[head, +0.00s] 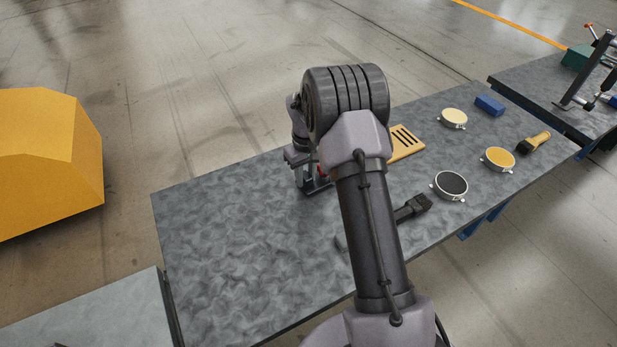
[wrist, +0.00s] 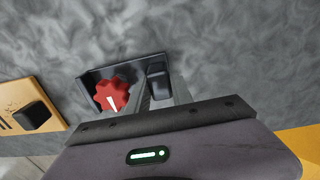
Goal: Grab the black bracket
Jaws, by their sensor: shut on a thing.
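The black bracket (head: 320,186) is a dark flat plate with a red knob and a short black upright. It is on the grey table beside the wooden slotted board, partly hidden by my arm in the head view. In the wrist view the bracket (wrist: 127,71) shows its plate, with the red knob (wrist: 112,93) on the left and the black upright (wrist: 158,80) on the right. My gripper (wrist: 163,92) is shut on the upright, one finger on each side. In the head view my gripper (head: 304,176) points down at the bracket.
The wooden slotted board (head: 405,143) lies just right of the bracket. Farther right are a black brush (head: 412,208), a black-faced disc (head: 450,185), two yellow discs, a blue block (head: 489,105) and a wooden-handled brush (head: 532,143). The table's left half (head: 230,230) is clear.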

